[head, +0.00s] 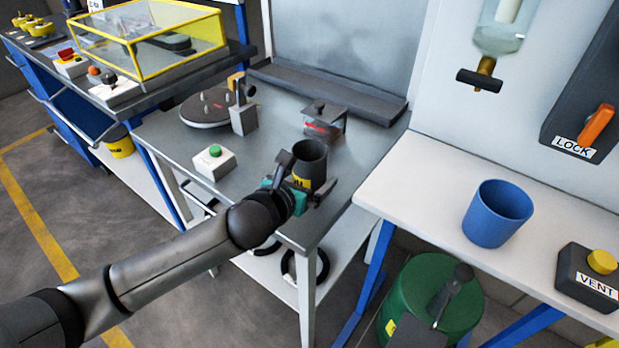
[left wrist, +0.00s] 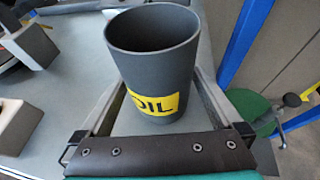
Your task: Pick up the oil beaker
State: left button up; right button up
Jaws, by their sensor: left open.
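The oil beaker (head: 311,158) is a dark grey cup with a yellow label. It stands upright on the grey metal table (head: 262,169) near its right front corner. In the left wrist view the beaker (left wrist: 152,62) fills the middle, and its label reads OIL. My left gripper (head: 305,186) is at the beaker with its fingers open, one on each side of it. In the left wrist view the fingers reach along both sides of the beaker; contact cannot be told. The lower part of the beaker is partly hidden by the gripper in the head view. My right gripper is not in view.
A green-button box (head: 214,162), a round turntable (head: 207,108) and a small clear box (head: 324,121) share the table. A white bench (head: 430,180) at the right holds a blue cup (head: 497,213) and a VENT box (head: 590,275). A green drum (head: 428,295) stands below.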

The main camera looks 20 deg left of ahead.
pick_arm(q)
jog(key=shift+w, duration=0.1)
jog(key=c, duration=1.5)
